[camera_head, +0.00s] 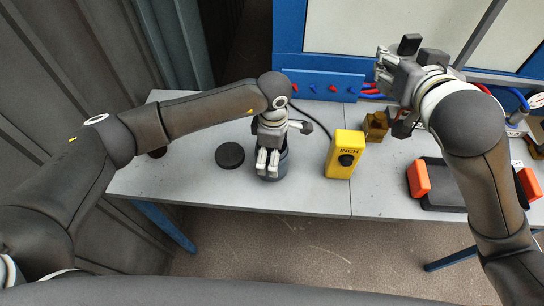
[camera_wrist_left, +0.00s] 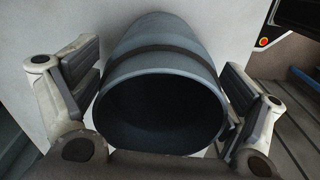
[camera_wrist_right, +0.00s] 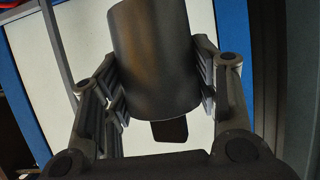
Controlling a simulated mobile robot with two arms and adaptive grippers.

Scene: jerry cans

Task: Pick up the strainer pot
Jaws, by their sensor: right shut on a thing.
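A blue-grey, open-mouthed cylindrical pot (camera_head: 283,166) with a dark band stands on the grey table. It also shows in the left wrist view (camera_wrist_left: 160,62), mouth facing the camera. My left gripper (camera_head: 272,138) is over it, open, with one finger on each side of the pot. The right finger looks very close to its wall; contact is unclear. My right gripper (camera_head: 396,82) is raised at the upper right, shut on a dark grey cylinder (camera_wrist_right: 155,60), seen between its fingers in the right wrist view. I cannot tell which cylinder is the strainer pot.
A black disc (camera_head: 230,155) lies left of the pot. A yellow box marked INCH (camera_head: 343,155) stands right of it. A brown block (camera_head: 376,126) and a black tray with orange ends (camera_head: 445,187) are further right. A blue rack (camera_head: 325,86) stands behind.

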